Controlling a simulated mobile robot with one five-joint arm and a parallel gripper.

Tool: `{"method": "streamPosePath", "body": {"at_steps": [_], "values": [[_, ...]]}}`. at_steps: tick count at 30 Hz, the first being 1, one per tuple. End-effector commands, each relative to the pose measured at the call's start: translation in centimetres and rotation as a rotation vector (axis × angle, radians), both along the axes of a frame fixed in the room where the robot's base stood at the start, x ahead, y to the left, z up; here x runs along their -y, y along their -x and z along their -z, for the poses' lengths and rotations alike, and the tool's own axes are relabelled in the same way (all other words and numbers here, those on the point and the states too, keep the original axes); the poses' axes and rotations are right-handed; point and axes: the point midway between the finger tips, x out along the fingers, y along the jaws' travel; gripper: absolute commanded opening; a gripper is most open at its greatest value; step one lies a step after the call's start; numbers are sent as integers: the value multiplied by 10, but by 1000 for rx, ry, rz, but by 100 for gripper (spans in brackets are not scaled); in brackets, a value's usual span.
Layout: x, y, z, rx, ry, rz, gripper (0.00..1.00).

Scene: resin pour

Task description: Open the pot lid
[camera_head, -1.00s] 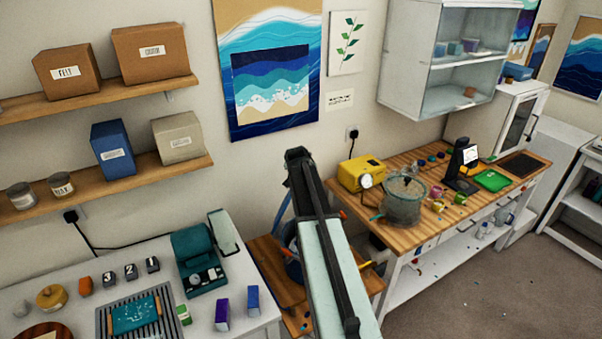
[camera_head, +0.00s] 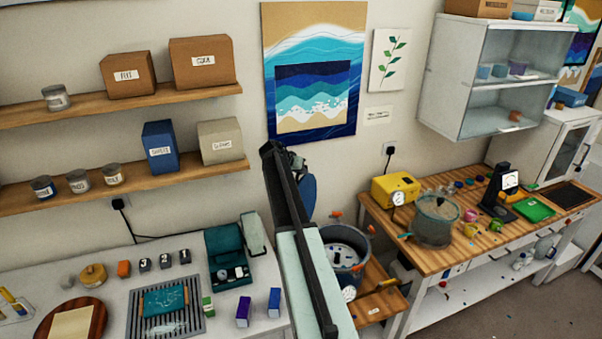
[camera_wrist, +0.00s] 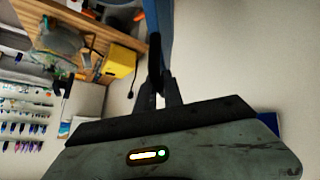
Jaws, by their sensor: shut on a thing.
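The pot (camera_head: 343,268) is a dark, round vessel with orange clamps on its rim, on a low wooden stand right of my arm. Its top is uncovered and its pale inside shows. The blue pot lid (camera_head: 308,196) stands steeply tilted above and behind the pot, partly hidden by my arm. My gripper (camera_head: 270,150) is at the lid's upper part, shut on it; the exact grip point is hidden. In the wrist view my gripper (camera_wrist: 158,98) is shut at a blue strip that looks like the lid (camera_wrist: 161,30).
A workbench (camera_head: 470,245) on the right holds a yellow pump (camera_head: 395,188) and a clear vessel (camera_head: 436,222). The white table (camera_head: 95,325) on the left holds a teal case (camera_head: 228,272) and small boxes. Shelves (camera_head: 120,187) hang on the wall behind.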

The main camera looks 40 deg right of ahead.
Motion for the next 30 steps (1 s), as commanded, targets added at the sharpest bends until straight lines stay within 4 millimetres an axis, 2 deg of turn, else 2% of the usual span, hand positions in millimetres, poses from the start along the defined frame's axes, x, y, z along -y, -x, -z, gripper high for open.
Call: {"method": "streamPosePath", "body": {"at_steps": [6, 7, 9, 20, 26, 30], "values": [[6, 5, 0, 0, -2, 9, 0], [6, 6, 0, -1, -2, 9, 20], [8, 6, 0, -1, -1, 11, 33], [7, 7, -4, 1, 1, 11, 33], [-13, 13, -28, 1, 0, 11, 33], [-34, 17, -49, 0, 1, 8, 33]]}}
